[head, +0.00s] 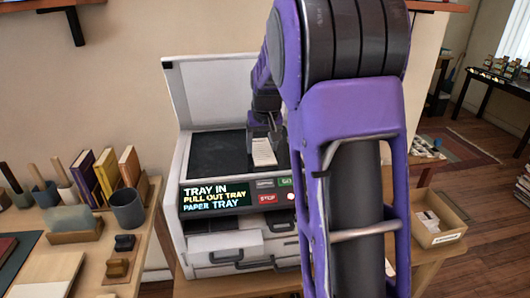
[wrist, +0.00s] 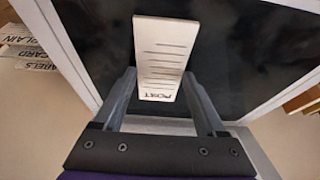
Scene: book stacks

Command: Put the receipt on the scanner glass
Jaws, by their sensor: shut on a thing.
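The receipt (head: 263,152) is a small white slip over the dark scanner glass (head: 215,155). In the wrist view the receipt (wrist: 163,55) shows printed lines and a bold word at its near end. My gripper (head: 265,125) is above the glass, shut on the receipt. In the wrist view my gripper's fingers (wrist: 160,90) stand on both sides of the slip's near end. The scanner's lid (head: 215,92) is raised at the back. I cannot tell whether the receipt touches the glass (wrist: 245,60).
The scanner's front panel (head: 235,195) reads "TRAY IN", "PULL OUT TRAY", "PAPER TRAY". A paper tray (head: 222,245) sticks out below. On the left desk stand books (head: 105,172) and a dark cup (head: 128,207). A labelled box (head: 440,238) is at right. My arm hides the scanner's right side.

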